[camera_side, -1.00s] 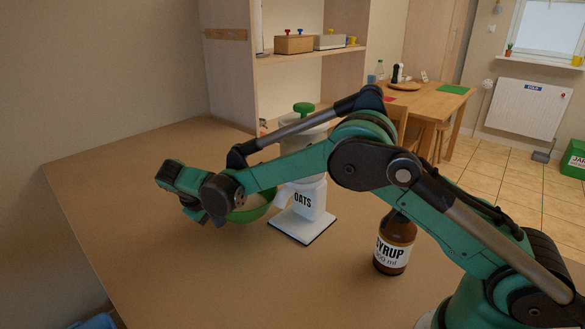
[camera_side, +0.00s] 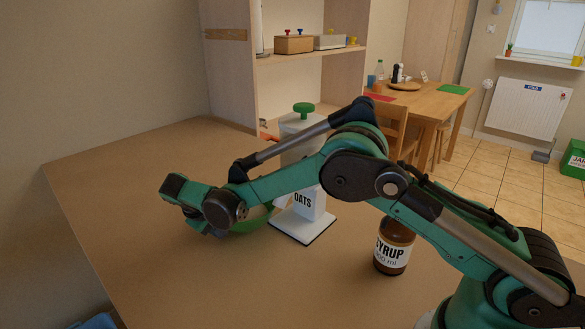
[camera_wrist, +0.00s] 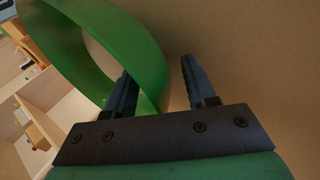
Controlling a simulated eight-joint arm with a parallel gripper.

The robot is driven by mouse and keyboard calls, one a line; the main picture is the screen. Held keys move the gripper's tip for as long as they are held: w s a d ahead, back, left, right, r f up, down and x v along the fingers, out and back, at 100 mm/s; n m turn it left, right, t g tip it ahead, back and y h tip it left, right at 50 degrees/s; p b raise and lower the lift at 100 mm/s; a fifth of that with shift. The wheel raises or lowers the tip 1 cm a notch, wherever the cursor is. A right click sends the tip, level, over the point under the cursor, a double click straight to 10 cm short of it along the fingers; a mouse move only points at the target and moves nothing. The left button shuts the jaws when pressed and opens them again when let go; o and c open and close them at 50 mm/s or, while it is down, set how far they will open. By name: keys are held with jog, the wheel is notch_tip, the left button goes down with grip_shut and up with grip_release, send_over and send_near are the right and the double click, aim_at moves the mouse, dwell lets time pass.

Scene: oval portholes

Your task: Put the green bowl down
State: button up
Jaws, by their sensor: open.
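The green bowl (camera_side: 250,222) is low at the table top, just left of the oats dispenser. My arm hides much of it in the side view, so I cannot tell if its base fully rests on the table. In the wrist view the bowl (camera_wrist: 135,40) looms large at upper left. My gripper (camera_wrist: 156,66) is open, its two dark fingers apart, with the bowl's wall between them and close to the left finger. In the side view my fingers are hidden behind the wrist.
The white oats dispenser (camera_side: 303,205) with a green knob stands on its base right of the bowl. A brown syrup bottle (camera_side: 393,245) stands under my arm. The tan table (camera_side: 130,220) is clear to the left and front. Shelves (camera_side: 290,80) rise behind.

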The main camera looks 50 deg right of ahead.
jog(key=v, duration=1.2)
jog(key=s+d+r+t+y, duration=0.3)
jog(key=s+d+r+y, duration=0.25)
jog(key=s+d, duration=0.45)
jog(key=s+f+t, duration=0.2)
jog(key=s, duration=0.5)
jog(key=shift+s+f+y, duration=0.15)
jog(key=shift+s+y, duration=0.05)
jog(key=shift+y, duration=0.25)
jog(key=shift+o, duration=0.5)
jog(key=shift+s+f, duration=0.3)
